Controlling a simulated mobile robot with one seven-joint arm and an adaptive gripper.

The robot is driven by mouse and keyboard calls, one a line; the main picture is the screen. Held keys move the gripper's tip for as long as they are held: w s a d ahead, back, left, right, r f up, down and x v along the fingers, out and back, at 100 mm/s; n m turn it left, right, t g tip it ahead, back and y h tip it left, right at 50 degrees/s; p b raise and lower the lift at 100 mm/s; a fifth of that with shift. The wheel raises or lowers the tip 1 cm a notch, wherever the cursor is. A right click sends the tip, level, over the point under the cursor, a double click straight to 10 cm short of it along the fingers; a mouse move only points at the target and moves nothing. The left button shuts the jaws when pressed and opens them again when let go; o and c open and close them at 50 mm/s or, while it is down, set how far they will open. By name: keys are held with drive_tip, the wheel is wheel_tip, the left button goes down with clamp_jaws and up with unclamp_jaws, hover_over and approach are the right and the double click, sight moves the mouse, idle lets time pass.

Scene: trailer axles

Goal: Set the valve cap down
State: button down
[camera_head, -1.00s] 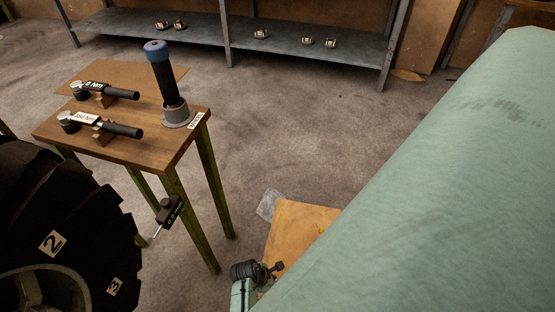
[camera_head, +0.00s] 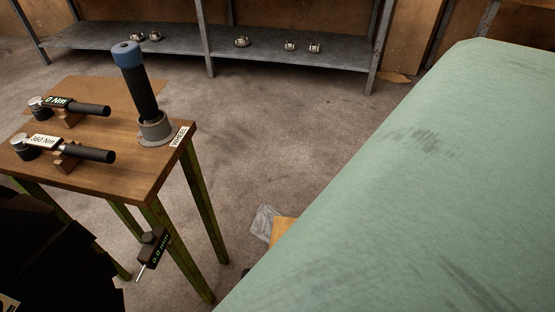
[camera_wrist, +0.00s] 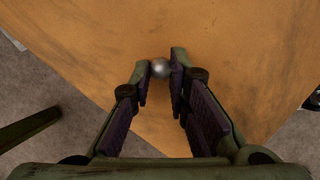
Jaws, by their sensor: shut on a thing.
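The valve cap (camera_wrist: 160,68) shows in the wrist view as a small round grey metal piece between the fingertips of my gripper (camera_wrist: 160,77). The fingers are shut on it. Below it is a flat orange-brown board (camera_wrist: 225,50), and I cannot tell whether the cap touches it. In the head view my gripper is out of sight, and only a small part of the board (camera_head: 283,229) shows beside the green surface.
A wooden table (camera_head: 105,178) at left holds two torque tools (camera_head: 80,107) (camera_head: 85,153) and a black tool with a blue top (camera_head: 140,85). A gauge (camera_head: 153,247) hangs at its side. A large green surface (camera_head: 420,180) fills the right. A metal shelf (camera_head: 270,45) stands behind.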

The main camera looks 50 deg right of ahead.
drive_tip(key=shift+f, duration=0.25)
drive_tip(key=shift+f, duration=0.45)
drive_tip(key=c, duration=1.8)
unclamp_jaws()
drive_tip(key=shift+c, duration=0.2)
drive_tip(key=o, duration=0.3)
drive_tip(key=shift+s+f, duration=0.15)
drive_tip(key=shift+f, duration=0.1)
drive_tip(key=shift+s+a+r, duration=0.1)
drive_tip(key=shift+r, duration=0.3)
drive_tip(key=p+v, duration=0.1)
drive_tip(key=v, duration=1.2)
drive_tip(key=shift+d, duration=0.35)
